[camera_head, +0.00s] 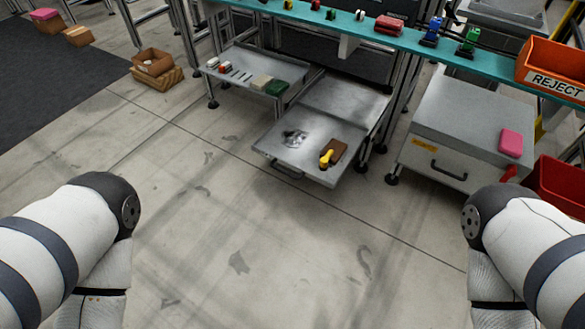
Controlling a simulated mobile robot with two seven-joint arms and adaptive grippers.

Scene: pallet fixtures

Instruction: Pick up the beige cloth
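A small beige folded cloth (262,81) lies on the grey metal shelf (237,66) under the teal workbench. A dark green folded piece (277,88) lies right beside it, at the shelf's right end. My two arms show at the lower left and lower right, bent downward. Both grippers are below the picture and out of view, well apart from the cloth.
An open metal tray (268,149) holds a brown block (334,153) and a yellow-handled tool (325,160). A grey drawer cabinet (465,115) bears a pink piece (512,143). The teal bench (340,28) overhangs the shelf. Bare floor lies in front.

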